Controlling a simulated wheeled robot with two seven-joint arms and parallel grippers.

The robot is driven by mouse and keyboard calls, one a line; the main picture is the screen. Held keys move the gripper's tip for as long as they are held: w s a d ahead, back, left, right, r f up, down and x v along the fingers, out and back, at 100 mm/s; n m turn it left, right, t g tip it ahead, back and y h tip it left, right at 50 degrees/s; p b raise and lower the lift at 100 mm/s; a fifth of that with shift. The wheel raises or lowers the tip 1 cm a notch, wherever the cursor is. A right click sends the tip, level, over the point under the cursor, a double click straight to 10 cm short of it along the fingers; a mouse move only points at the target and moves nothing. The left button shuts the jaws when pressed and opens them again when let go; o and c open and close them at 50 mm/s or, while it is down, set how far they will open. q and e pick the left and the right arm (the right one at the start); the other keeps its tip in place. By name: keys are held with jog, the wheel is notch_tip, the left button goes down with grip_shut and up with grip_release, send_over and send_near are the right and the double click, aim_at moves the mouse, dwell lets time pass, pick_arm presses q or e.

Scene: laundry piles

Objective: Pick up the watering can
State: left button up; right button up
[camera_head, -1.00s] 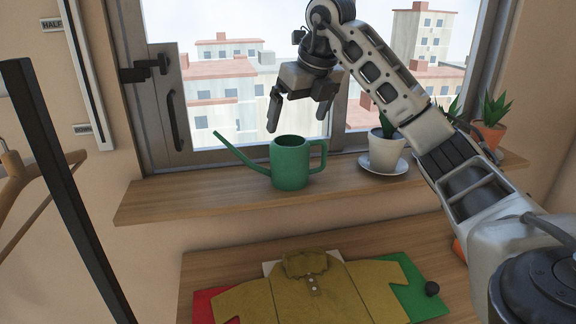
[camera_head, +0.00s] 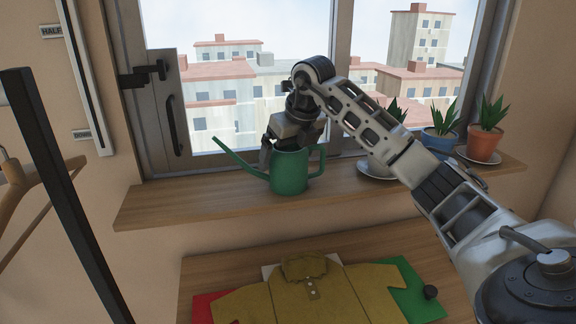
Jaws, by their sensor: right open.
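The green watering can (camera_head: 289,174) stands upright on the wooden window sill (camera_head: 215,198). Its long spout points up to the left and its handle loop is on the right. My right gripper (camera_head: 289,152) is right at the top of the can, pointing down, with its jaws open. One finger shows at the can's left side by the rim; the other is partly hidden near the handle side. I cannot tell if the fingers touch the can. My left gripper is not in view.
Potted plants (camera_head: 485,128) stand on the sill at right, one partly behind my right arm. The window frame (camera_head: 160,100) is close behind. Below is a table (camera_head: 225,268) with a mustard shirt (camera_head: 310,290). A black rail (camera_head: 70,190) stands at left.

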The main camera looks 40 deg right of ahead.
jog(key=shift+r, duration=0.1)
jog(key=c, duration=1.2)
jog(key=shift+c, duration=0.2)
